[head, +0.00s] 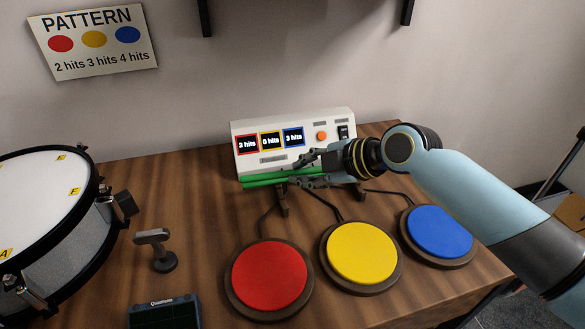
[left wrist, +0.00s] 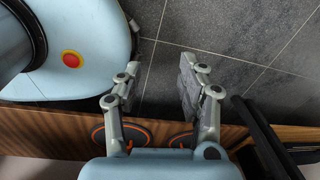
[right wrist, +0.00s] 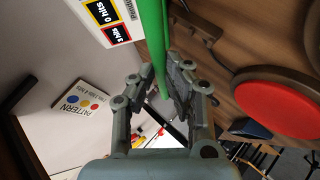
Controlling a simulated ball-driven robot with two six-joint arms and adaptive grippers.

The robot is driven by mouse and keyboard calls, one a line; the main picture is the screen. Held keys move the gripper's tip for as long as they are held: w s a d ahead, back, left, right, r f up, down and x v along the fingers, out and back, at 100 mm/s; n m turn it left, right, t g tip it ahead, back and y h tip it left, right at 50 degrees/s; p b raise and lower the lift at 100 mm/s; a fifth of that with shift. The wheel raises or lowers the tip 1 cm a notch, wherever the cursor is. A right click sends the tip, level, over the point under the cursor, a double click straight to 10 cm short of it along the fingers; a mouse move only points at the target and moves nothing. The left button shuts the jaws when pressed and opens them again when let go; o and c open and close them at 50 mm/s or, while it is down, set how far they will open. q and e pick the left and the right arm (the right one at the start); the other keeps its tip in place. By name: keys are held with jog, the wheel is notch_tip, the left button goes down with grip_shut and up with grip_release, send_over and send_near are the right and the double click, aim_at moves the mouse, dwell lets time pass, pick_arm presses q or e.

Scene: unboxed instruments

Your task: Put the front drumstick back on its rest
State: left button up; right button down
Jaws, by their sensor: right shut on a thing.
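A green drumstick (head: 262,180) runs level along the lower front of the white counter box. My right gripper (head: 308,170) is shut on its right part; the fingers hide that end. In the right wrist view the green stick (right wrist: 152,30) passes between the fingertips. A dark bracket (head: 283,203), which looks like a rest, stands just below the stick; I cannot tell if they touch. My left gripper (left wrist: 158,85) is open and empty over the floor by the table edge, seen only in the left wrist view.
The white counter box (head: 290,127) stands behind. Red (head: 270,274), yellow (head: 361,252) and blue (head: 440,231) pads with cables lie in front. A drum (head: 45,215), a grey T-shaped stand (head: 156,245) and a dark device (head: 163,311) are at left.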

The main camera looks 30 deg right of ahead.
jog(key=shift+d+f, duration=0.1)
jog(key=shift+f, duration=0.25)
jog(key=shift+f+b, duration=0.6)
jog(key=shift+f, duration=0.2)
notch_tip(320, 180, down, 3)
jog(key=shift+f+b, duration=0.15)
jog(key=shift+b, duration=1.1)
pick_arm(q)
jog(key=f, duration=0.4)
jog(key=shift+w+f, duration=0.1)
jog(key=shift+w, duration=0.15)
jog(key=shift+w+f, duration=0.1)
jog(key=shift+w, duration=0.05)
jog(key=shift+f, duration=0.15)
pick_arm(e)
jog(key=shift+f, duration=0.1)
pick_arm(q)
jog(key=shift+s+f+b, duration=0.2)
jog(key=shift+f+b, duration=0.4)
jog(key=shift+b, duration=0.25)
pick_arm(e)
jog(key=shift+f, duration=0.65)
